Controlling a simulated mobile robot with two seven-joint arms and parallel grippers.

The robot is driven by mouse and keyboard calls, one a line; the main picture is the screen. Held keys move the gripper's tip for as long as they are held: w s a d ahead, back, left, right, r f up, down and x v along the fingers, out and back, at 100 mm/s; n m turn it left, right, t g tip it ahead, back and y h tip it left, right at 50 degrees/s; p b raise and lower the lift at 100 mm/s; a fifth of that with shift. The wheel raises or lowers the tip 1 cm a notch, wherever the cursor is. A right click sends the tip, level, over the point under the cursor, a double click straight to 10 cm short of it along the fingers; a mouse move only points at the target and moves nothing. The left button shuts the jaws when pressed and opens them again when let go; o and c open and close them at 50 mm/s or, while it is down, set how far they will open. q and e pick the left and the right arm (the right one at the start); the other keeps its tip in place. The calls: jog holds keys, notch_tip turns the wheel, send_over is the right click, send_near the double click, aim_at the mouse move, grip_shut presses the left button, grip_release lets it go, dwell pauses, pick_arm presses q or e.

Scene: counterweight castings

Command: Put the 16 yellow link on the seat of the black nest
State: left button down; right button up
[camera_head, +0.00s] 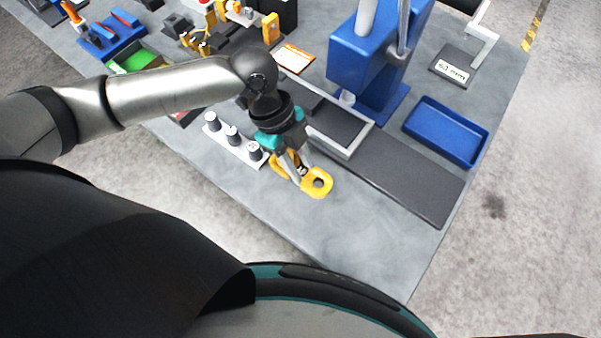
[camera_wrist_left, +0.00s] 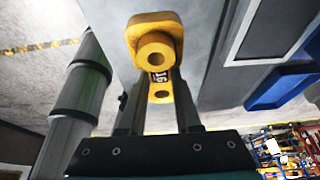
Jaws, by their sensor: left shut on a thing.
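The yellow link (camera_head: 319,183) is held in my left gripper (camera_head: 298,166), over the bare grey table in front of the dark mat. In the left wrist view the link (camera_wrist_left: 152,32) lies between the two fingers of the gripper (camera_wrist_left: 158,80). Its thick ring end sticks out beyond the fingertips, and a white label reading 16 shows upside down between them. The link appears clear of the table, but its height is hard to tell. I cannot pick out the black nest for certain among the dark parts on the table. My right gripper is not in view.
A blue press (camera_head: 352,60) and blue tray (camera_head: 478,148) are to the right. Bare table lies in front.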

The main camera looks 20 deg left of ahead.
aim_at(301, 170)
pick_arm(q)
notch_tip(301, 170, up, 13)
jog(key=p, duration=0.1)
jog(key=w+a+f+n+t+y+b, duration=0.2)
jog(key=w+n+b, duration=0.4)
jog(key=n, duration=0.5)
jog(key=w+a+f+n+t+y+b, duration=0.2)
jog(key=w+a+f+n+t+b, duration=0.1)
jog(key=n+b, duration=0.5)
jog(key=w+a+n+t, duration=0.1)
jog(key=w+n, duration=0.1)
jog(key=n, duration=0.1)
jog(key=shift+w+a, duration=0.3)
jog(key=shift+w, duration=0.05)
jog(key=shift+a, duration=0.15)
